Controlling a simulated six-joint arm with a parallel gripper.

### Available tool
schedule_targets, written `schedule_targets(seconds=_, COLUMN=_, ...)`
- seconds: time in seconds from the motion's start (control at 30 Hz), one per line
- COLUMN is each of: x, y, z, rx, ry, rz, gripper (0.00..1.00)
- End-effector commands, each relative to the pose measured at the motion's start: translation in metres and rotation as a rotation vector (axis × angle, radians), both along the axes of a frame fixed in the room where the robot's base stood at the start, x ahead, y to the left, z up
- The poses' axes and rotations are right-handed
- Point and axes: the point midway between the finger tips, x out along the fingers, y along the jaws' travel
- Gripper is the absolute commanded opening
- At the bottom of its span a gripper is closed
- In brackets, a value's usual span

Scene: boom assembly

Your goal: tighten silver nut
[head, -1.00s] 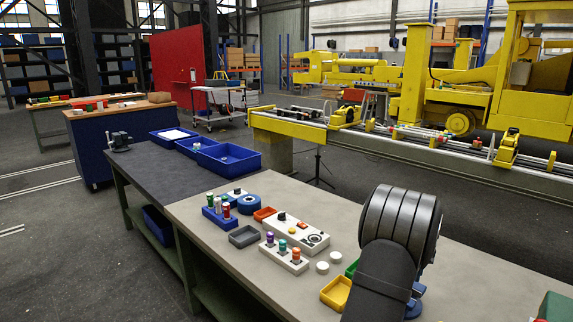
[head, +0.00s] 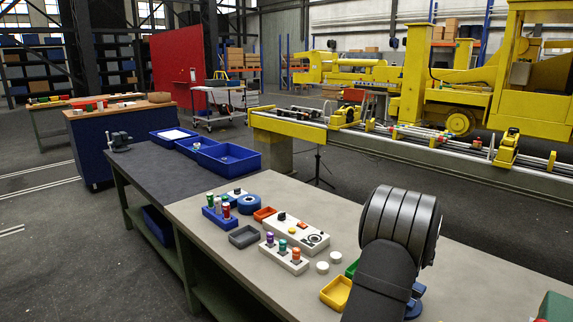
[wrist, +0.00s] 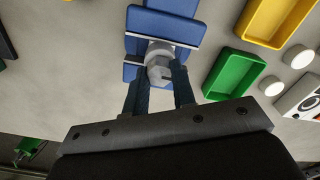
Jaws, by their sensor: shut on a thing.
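The silver nut (wrist: 158,74) shows in the wrist view, in front of a round light-grey piece on a blue fixture (wrist: 160,22). My gripper (wrist: 162,82) has its two dark fingers on either side of the nut and is shut on it. In the head view my dark arm covers the nut and the fingers, and only a bit of the blue fixture (head: 414,303) shows beside the arm.
A green tray (wrist: 233,75), a yellow tray (wrist: 273,20) and white round pieces (wrist: 299,57) lie right of the fixture in the wrist view. In the head view, a white control panel (head: 296,232) and a peg block (head: 285,254) stand left of my arm. The bench's right part is mostly clear.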

Motion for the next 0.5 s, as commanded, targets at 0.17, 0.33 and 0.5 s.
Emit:
schedule_targets(seconds=0.17, x=0.0001, y=0.0, z=0.0002, rx=0.0, ry=0.0, rz=-0.191, gripper=0.0)
schedule_targets(seconds=0.33, x=0.0001, y=0.0, z=0.0003, rx=0.0, ry=0.0, rz=-0.388, gripper=0.0)
schedule_targets(seconds=0.5, x=0.0001, y=0.0, z=0.0003, rx=0.0, ry=0.0, rz=-0.584, gripper=0.0)
